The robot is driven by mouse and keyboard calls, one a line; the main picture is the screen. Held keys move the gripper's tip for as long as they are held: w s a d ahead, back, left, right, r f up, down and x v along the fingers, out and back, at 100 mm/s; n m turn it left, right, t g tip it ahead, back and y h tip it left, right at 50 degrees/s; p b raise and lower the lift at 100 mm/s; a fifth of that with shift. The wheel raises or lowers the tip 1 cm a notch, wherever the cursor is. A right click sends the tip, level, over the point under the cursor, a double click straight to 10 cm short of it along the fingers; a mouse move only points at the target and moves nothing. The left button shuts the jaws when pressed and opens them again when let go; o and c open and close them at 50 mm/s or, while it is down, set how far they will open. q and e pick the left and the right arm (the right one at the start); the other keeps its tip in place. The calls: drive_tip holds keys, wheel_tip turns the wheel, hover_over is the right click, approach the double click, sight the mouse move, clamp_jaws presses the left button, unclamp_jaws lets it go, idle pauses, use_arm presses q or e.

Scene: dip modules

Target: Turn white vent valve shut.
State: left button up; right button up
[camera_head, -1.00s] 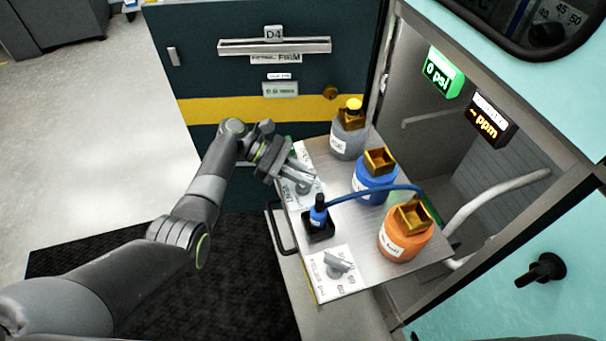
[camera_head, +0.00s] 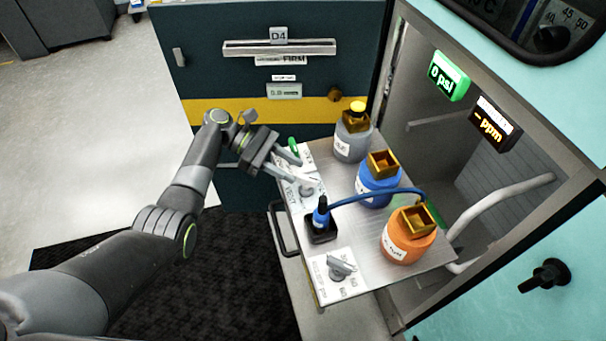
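The vent valve (camera_head: 307,188) is a small pale knob on a white label plate, at the left edge of the metal tray (camera_head: 345,218). My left gripper (camera_head: 301,169) comes in from the left, just above and behind this valve. Its fingers look spread apart, with nothing seen between them. One fingertip is close to the knob and partly covers it; I cannot tell whether they touch. The exact angle of the knob is hard to read. My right gripper is not in view.
A second grey knob (camera_head: 340,266) sits on a white plate at the tray's front. A grey bottle (camera_head: 352,140), a blue bottle (camera_head: 376,187) and an orange bottle (camera_head: 405,242) stand on the tray. A blue hose (camera_head: 375,192) runs from a black socket (camera_head: 320,232). Displays read 0 psi (camera_head: 446,75) and ppm (camera_head: 494,124).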

use_arm(q)
drive_tip(key=b+v, duration=0.1)
drive_tip(key=v, duration=1.1)
drive_tip(key=shift+a, duration=0.25)
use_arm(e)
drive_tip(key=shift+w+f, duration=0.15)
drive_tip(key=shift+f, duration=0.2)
